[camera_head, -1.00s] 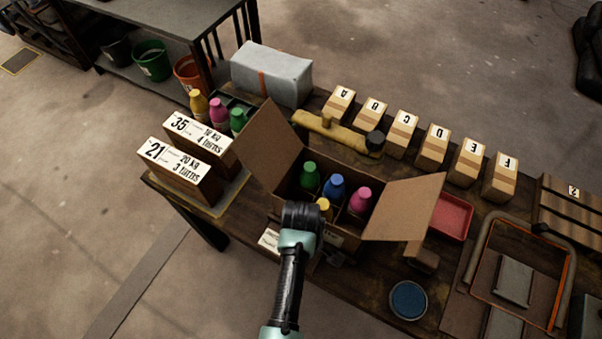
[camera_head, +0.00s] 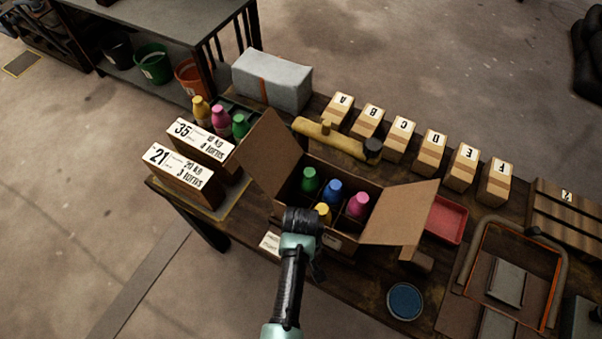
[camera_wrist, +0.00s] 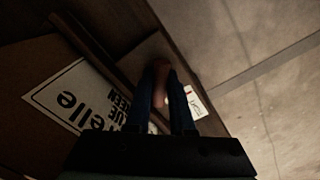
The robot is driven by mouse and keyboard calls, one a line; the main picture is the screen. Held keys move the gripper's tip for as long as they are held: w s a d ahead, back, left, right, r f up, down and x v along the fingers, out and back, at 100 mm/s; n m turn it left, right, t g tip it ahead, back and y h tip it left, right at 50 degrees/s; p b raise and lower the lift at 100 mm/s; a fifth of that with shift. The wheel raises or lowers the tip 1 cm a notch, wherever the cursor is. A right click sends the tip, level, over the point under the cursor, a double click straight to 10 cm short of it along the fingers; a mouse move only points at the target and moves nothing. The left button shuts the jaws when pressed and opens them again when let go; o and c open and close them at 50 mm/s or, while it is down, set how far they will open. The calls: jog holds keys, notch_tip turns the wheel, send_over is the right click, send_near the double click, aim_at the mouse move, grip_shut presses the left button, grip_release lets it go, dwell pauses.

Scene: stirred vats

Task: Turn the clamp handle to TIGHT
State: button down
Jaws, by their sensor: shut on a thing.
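The clamp handle appears to be the reddish-brown bar (camera_wrist: 160,84) in the wrist view. My gripper (camera_wrist: 162,88) is shut on it, with one dark finger on each side. In the head view my wrist (camera_head: 302,222) is in front of the open carton, at the table's front edge, and hides the fingers and most of the clamp. A small dark part shows just right of my arm; I cannot tell if it is the clamp. A white card (camera_head: 270,242) lies left of my wrist, and its writing is too small to read.
The open carton (camera_head: 340,243) holds several coloured bottles, and its flap spreads right. Two labelled boxes (camera_head: 178,174) stand left. A blue round dish (camera_head: 405,301) and red tray (camera_head: 447,219) are to the right. Lettered boxes line the back. Floor is clear in front.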

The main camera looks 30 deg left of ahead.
jog(key=m+p, duration=0.1)
jog(key=m, duration=0.5)
jog(key=shift+m+p, duration=0.3)
jog(key=shift+p, duration=0.1)
jog(key=m+p, duration=0.1)
jog(key=m, duration=0.4)
jog(key=shift+m, duration=0.3)
jog(key=c, duration=0.7)
grip_release()
jog(key=shift+r, duration=0.1)
notch_tip(320, 180, up, 13)
jog(key=shift+f+p, duration=0.1)
jog(key=shift+p, duration=0.35)
